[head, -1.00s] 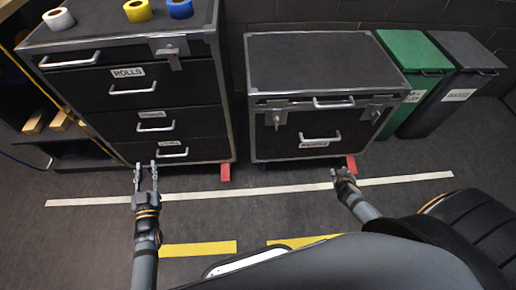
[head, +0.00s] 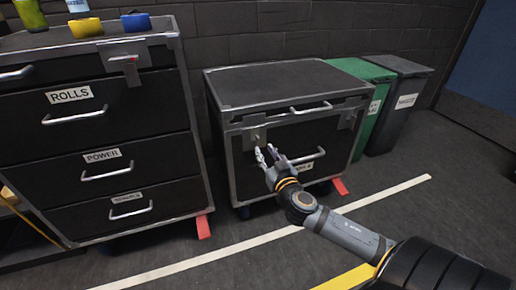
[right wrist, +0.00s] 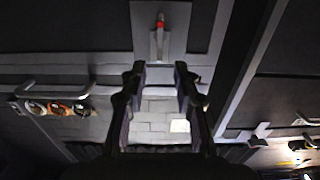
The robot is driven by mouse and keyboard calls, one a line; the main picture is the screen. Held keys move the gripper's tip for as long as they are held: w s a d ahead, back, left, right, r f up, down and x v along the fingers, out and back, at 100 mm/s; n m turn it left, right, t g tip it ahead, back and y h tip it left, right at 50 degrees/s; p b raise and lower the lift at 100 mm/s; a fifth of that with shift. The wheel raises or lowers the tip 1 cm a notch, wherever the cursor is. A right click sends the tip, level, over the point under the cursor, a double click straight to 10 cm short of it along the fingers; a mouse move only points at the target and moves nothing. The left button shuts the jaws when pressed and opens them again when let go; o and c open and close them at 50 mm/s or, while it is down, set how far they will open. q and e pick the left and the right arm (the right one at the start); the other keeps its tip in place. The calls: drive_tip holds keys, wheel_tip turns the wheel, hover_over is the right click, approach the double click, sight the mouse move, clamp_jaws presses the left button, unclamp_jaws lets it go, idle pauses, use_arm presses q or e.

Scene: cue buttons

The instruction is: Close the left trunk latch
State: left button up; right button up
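The trunk (head: 285,84) is a black case with metal edges, its lid down. Its left latch (head: 254,137) is a metal plate on the upper left of the front; its right latch (head: 348,117) is on the upper right. My right gripper (head: 265,151) is just in front of the left latch and partly covers it. In the right wrist view my right gripper (right wrist: 160,68) is open and empty, and a red-tipped latch lever (right wrist: 159,38) lies beyond the fingertips, between them in line. I cannot tell whether they touch. My left gripper is out of view.
A black drawer cabinet (head: 96,118) stands to the left, with bottles and tape rolls on top. A green bin (head: 370,108) and a dark bin (head: 403,100) stand right of the trunk. The floor in front is clear, with a white line (head: 240,246).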

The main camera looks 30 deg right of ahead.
sight(257, 143)
drive_tip(key=b+x, duration=0.1)
drive_tip(key=x, duration=0.5)
drive_tip(key=shift+w+b, duration=0.3)
drive_tip(key=shift+b, duration=0.05)
clamp_jaws()
